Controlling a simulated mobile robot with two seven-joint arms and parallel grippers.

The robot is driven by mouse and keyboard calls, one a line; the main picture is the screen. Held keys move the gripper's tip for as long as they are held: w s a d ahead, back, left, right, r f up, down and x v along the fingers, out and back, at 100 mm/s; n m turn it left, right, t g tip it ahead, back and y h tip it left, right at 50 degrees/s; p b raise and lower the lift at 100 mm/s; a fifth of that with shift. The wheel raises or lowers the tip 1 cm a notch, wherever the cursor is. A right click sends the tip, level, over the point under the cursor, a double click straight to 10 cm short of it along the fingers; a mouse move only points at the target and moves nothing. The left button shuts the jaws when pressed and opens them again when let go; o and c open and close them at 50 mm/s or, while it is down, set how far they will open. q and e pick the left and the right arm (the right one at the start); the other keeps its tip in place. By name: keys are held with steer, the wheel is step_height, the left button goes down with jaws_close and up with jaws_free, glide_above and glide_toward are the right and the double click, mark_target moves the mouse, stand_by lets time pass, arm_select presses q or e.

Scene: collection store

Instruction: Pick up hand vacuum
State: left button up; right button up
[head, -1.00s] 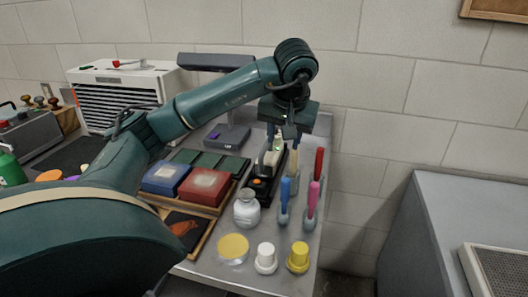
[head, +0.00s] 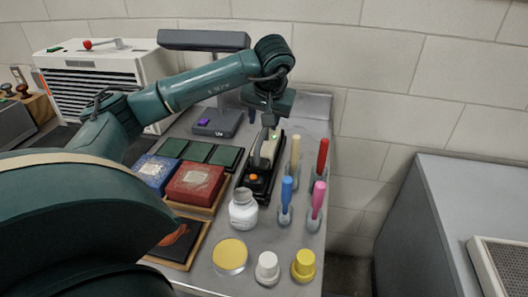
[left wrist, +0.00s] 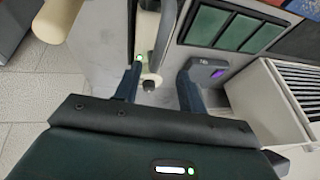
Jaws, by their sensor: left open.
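The hand vacuum (head: 266,152), with a pale body, a green light and a dark handle, rests in a black cradle (head: 255,187) on the grey bench. My left gripper (head: 265,116) is open and empty, pointing down just beyond the vacuum's far end. In the left wrist view its two fingers (left wrist: 160,88) are spread apart. The vacuum's pale end with the green light (left wrist: 140,58) shows near the left finger, partly hidden by it. I cannot tell whether they touch. My right gripper is not in view.
Upright tools with red (head: 322,157), blue (head: 287,190) and pink handles stand right of the vacuum. A white jar (head: 243,212) stands in front of it. Red and blue boxes (head: 195,183) and green pads lie left. A lamp-like stand (head: 218,122) stands behind, left of my gripper.

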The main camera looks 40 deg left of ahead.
mark_target(264, 130)
arm_select(q)
steer(key=shift+w+p+x, duration=0.15)
steer(key=shift+p+x, duration=0.15)
steer(key=shift+x, duration=1.25)
steer(key=shift+w+p+x, duration=0.15)
steer(key=shift+p+x, duration=0.1)
steer(key=shift+x, duration=1.35)
steer(key=shift+d, duration=0.15)
jaws_close()
